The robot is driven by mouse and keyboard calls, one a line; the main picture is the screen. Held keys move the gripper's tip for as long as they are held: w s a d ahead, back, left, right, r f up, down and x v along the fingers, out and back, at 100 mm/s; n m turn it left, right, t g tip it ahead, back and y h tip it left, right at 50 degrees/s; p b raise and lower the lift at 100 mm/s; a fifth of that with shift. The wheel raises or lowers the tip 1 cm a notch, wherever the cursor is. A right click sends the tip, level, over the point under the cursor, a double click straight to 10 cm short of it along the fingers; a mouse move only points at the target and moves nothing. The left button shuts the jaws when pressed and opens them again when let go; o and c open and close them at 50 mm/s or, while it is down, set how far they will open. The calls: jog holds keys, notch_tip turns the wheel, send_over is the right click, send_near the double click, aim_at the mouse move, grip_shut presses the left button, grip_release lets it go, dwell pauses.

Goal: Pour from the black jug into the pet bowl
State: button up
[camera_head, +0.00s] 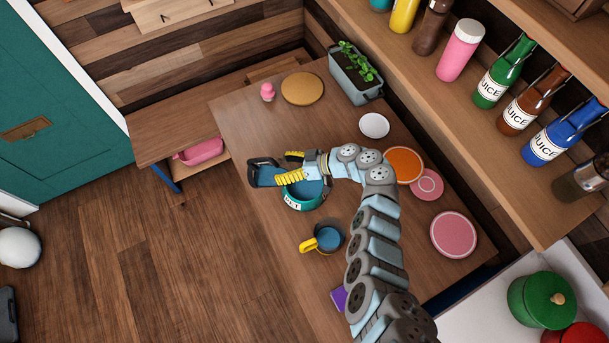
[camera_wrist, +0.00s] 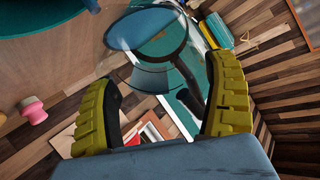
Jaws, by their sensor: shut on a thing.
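The black jug (camera_head: 260,175) is held above the left edge of the table, beside and partly over the pet bowl. It looks tilted, but its exact angle is hard to tell. In the wrist view the jug (camera_wrist: 148,42) looks see-through, with a dark handle towards the fingers. My gripper (camera_head: 283,168) is shut on the jug, its yellow fingers also showing in the wrist view (camera_wrist: 163,95). The teal pet bowl (camera_head: 304,205) stands on the table below my gripper, partly hidden by it. Its inside looks blue. No falling stream is visible.
A dark mug (camera_head: 327,240) with a yellow handle stands just in front of the bowl. An orange plate (camera_head: 404,165), pink plates (camera_head: 453,235), a white dish (camera_head: 374,125) and a planter (camera_head: 355,85) stand to the right. A shelf with bottles (camera_head: 500,75) overhangs that side.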

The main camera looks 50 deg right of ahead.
jog(key=shift+s+d+f+t+b, duration=0.1)
jog(key=shift+s+f+t+b, duration=0.2)
jog(key=shift+b, duration=1.35)
jog(key=shift+s+d+r+t+y+b, duration=0.15)
jog(key=shift+s+d+t+y+b, duration=0.7)
jog(key=shift+b, duration=1.85)
jog(key=shift+s+d+r+t+y+b, duration=0.1)
jog(key=shift+s+d+t+y+b, duration=0.2)
jog(key=shift+b, duration=1.4)
